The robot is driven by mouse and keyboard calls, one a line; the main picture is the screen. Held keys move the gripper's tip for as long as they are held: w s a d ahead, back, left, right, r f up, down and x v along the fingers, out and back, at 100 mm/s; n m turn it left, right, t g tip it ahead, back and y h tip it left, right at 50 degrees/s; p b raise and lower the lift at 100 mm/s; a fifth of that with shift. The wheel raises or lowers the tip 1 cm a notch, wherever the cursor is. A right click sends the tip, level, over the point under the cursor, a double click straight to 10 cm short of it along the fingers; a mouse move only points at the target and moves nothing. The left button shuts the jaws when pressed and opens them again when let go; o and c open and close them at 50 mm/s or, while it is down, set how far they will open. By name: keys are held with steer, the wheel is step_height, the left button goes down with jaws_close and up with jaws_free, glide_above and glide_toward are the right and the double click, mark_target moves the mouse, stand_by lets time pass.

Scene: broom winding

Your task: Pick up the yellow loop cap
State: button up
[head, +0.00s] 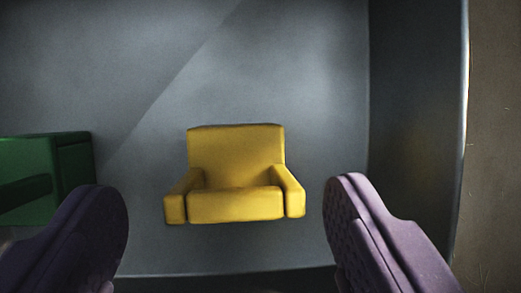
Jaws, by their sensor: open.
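A yellow object (236,205) shaped like a small armchair, with a back, a seat and two arms, sits on a grey surface in the middle of the head view. It is the only yellow thing in view, and I see no loop on it. My gripper (230,205) is open, with one purple padded finger at the lower left and one at the lower right. The yellow object shows between the two fingers, apart from both. How far it lies beyond the fingertips is hard to tell.
A green block-like object (72,160) stands at the left edge, close to the left finger. The grey tray (300,60) has a raised wall on the right and an edge along the bottom. Brown ground (495,150) lies beyond the right wall. The grey area above the yellow object is clear.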

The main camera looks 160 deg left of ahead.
mark_target(236, 155)
steer(key=b+x, duration=0.2)
steer(key=x, duration=0.3)
steer(key=shift+s+d+f, duration=0.1)
steer(key=shift+s+d, duration=0.05)
steer(key=shift+d, duration=0.1)
steer(key=shift+c, duration=0.3)
steer(key=c, duration=1)
steer(key=shift+o, duration=0.2)
